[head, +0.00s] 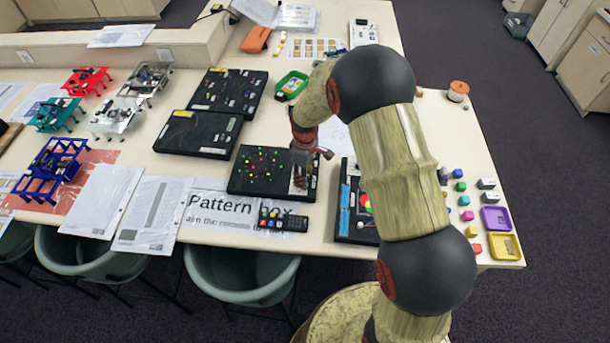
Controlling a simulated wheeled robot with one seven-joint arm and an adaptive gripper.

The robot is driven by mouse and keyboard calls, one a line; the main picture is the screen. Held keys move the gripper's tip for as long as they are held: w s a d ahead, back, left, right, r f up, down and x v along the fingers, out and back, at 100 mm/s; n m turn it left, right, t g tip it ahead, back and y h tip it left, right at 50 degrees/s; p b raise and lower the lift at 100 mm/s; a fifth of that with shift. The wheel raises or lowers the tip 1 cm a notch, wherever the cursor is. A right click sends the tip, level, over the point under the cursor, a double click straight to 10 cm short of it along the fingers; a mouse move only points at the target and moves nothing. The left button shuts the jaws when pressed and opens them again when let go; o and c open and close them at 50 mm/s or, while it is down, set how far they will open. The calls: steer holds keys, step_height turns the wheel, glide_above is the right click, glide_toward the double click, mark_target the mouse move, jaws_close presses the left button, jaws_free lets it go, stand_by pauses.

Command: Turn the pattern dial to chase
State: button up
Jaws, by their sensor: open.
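The pattern box (243,180) is a flat black box with several small coloured lights, in the middle of the table in the head view. Its right end carries a pale panel (310,187). My gripper (300,179) is over this panel, pointing down, with its jaws open. The dial cannot be made out, as the gripper covers most of the panel. I cannot tell whether the fingers are around the dial or touch anything. The dial's setting and labels cannot be read.
A dark remote (284,221) lies on the sheet printed "Pattern Box" (215,206) in front. Other black boxes (198,133) stand behind and left. Another black box (346,227) stands to the right, partly behind my arm. Coloured blocks and trays (503,246) are at far right.

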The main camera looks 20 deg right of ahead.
step_height(320, 180, up, 12)
stand_by(0.5)
stand_by(0.5)
steer(key=s+r+m+t+b, duration=0.2)
steer(key=s+r+m+b, duration=0.2)
steer(key=s, duration=1)
steer(key=s+r+m+t+b, duration=0.3)
steer(key=s+r+m+b, duration=0.2)
steer(key=s, duration=0.9)
steer(key=shift+s+r+t+b, duration=0.3)
steer(key=shift+r+b, duration=0.75)
steer(key=shift+r, duration=0.1)
steer(key=shift+w+r+p, duration=0.1)
steer(key=shift+p, duration=0.25)
stand_by(1.9)
